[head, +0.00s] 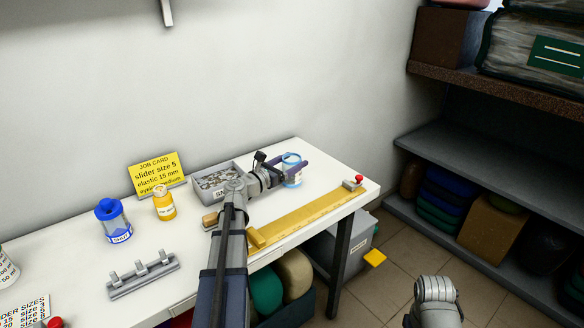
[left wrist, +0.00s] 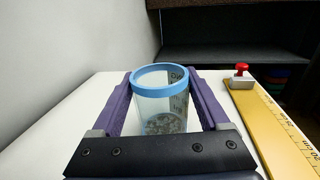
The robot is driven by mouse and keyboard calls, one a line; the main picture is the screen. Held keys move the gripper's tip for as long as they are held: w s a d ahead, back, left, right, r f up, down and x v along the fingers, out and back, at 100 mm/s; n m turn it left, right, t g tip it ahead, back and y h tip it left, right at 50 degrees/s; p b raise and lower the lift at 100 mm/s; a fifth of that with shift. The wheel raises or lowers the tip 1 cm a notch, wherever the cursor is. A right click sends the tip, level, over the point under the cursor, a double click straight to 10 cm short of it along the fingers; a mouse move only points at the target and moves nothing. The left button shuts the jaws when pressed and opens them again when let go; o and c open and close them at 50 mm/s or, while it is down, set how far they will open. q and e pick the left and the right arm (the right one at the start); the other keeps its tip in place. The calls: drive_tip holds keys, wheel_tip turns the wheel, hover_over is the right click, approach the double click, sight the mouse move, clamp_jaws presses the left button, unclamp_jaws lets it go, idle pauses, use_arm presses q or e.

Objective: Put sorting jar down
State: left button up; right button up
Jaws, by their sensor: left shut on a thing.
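The clear jar with a light blue rim (head: 292,176) is at the far right part of the white table. It also shows in the left wrist view (left wrist: 160,100), upright and open at the top, with small grey pieces at its bottom and a printed label on its far side. My left gripper (head: 295,166) is shut on it, its purple fingers (left wrist: 163,92) along both sides of the jar. Whether the jar's base touches the table is hard to tell. My right gripper is not in view.
A grey tray of small parts (head: 238,167) is left of the jar. A yellow ruler (head: 315,214) with a red-knobbed stop (head: 354,182) lies along the front edge. A yellow bottle (head: 164,204), blue-lidded jar (head: 113,224), job card (head: 157,173) and metal rack (head: 143,276) stand left.

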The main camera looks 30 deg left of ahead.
use_arm(q)
drive_tip(key=shift+r, duration=0.1)
drive_tip(key=shift+f, duration=0.2)
drive_tip(key=o, duration=1.3)
drive_tip(key=shift+o, duration=0.2)
drive_tip(key=shift+r, duration=0.15)
drive_tip(key=shift+s+r, duration=0.1)
drive_tip(key=shift+s, duration=0.05)
drive_tip(key=v, duration=1.1)
drive_tip(key=shift+s+a, duration=0.15)
drive_tip(key=shift+s, duration=0.25)
